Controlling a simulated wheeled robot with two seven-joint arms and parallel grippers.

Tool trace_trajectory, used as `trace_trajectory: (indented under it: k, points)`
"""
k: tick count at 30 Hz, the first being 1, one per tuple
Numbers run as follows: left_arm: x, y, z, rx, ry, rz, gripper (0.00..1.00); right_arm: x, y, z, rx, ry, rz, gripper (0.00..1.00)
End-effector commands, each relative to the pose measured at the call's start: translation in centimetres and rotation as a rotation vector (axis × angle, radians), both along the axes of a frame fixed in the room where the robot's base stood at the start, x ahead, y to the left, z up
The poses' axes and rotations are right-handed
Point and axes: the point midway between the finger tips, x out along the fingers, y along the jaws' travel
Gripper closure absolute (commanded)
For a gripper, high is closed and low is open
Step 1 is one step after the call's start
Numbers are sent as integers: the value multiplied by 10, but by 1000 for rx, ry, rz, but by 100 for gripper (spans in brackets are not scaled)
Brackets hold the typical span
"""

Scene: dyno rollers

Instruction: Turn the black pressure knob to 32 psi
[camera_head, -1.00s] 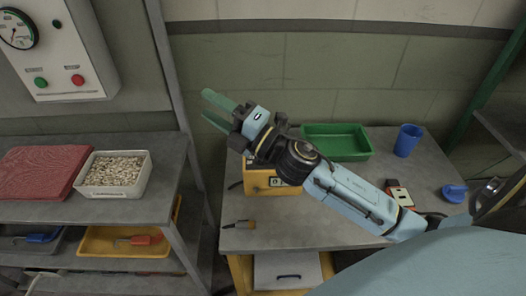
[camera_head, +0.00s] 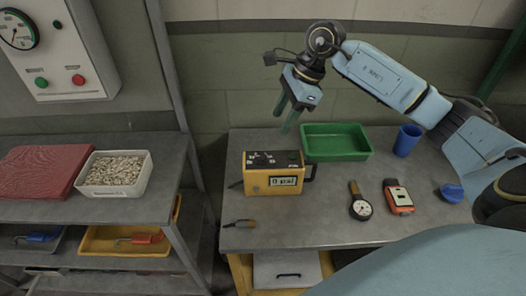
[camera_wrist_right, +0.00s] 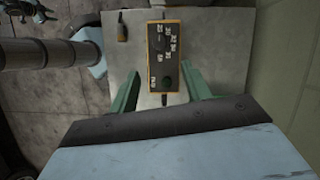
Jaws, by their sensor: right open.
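The yellow device (camera_head: 273,180) stands on the grey table, and its front display reads 0 psi. Its black top panel (camera_head: 273,159) carries small controls. In the right wrist view the panel (camera_wrist_right: 165,66) shows white numbers around a dark knob area, too small to read its setting, and a green button. My right gripper (camera_head: 285,114) is open and empty, its green fingers pointing down above and behind the device. In the right wrist view its fingers (camera_wrist_right: 160,70) appear on either side of the panel, apart from it. My left gripper is not in view.
A green tray (camera_head: 337,156) stands right of the device. A blue cup (camera_head: 407,140), a round gauge (camera_head: 361,208), an orange meter (camera_head: 398,198) and a blue object (camera_head: 453,192) lie further right. A screwdriver-like tool (camera_head: 239,224) lies at the front left.

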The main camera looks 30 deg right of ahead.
Motion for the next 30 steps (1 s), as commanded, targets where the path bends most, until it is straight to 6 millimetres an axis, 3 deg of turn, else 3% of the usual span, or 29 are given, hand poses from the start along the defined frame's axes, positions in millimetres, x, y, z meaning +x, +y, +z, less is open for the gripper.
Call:
trace_trajectory:
  k: [16, 22, 30]
  points:
    - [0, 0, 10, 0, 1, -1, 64, 16, 39, -97, 9, 4, 1, 52]
    - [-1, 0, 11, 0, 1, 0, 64, 19, 45, -113, 7, 1, 1, 52]
    - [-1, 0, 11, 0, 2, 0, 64, 20, 45, -117, 6, 1, 1, 52]
